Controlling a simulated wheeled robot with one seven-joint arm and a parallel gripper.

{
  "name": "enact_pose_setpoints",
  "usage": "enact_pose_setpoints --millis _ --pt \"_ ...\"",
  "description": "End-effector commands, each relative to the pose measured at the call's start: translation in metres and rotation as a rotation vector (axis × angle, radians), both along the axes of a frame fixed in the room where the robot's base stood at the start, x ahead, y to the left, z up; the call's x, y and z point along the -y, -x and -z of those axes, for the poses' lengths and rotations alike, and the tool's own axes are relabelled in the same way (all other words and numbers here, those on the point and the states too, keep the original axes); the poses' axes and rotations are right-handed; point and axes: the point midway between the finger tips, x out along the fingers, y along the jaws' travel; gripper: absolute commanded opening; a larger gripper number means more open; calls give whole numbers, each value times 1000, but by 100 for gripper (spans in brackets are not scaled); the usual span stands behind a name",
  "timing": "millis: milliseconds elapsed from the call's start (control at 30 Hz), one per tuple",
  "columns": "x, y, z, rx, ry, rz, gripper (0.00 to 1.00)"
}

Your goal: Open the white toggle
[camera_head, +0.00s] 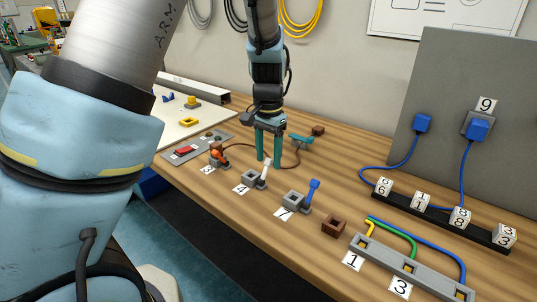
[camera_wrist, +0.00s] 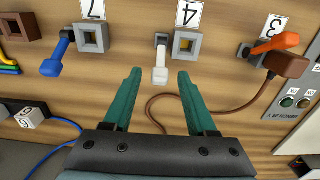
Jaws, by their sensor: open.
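The white toggle (camera_head: 265,172) stands up from a grey square base (camera_head: 251,179) beside the label 4 on the wooden bench. In the wrist view the white toggle (camera_wrist: 160,66) lies ahead of and between my gripper's fingertips, with its square base (camera_wrist: 187,42) to the right. My gripper (camera_head: 269,162) has two green fingers, open and empty, pointing down behind the white toggle. It also shows in the wrist view (camera_wrist: 160,76). I cannot tell whether a finger touches the toggle.
A blue toggle (camera_head: 313,188) by label 7 and an orange toggle (camera_head: 221,153) are neighbours on either side. A brown cable (camera_wrist: 200,94) runs close to my fingers. A brown block (camera_head: 333,225) and a grey socket strip (camera_head: 412,270) stand to the right.

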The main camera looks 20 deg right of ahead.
Motion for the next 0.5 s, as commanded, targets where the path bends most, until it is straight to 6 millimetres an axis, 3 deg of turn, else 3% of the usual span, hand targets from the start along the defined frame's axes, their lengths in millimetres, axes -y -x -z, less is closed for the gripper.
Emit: enact_pose_setpoints --millis 167,500 --pt "0 0 0 0 0 0 57" --pt "0 0 0 0 0 0 20"
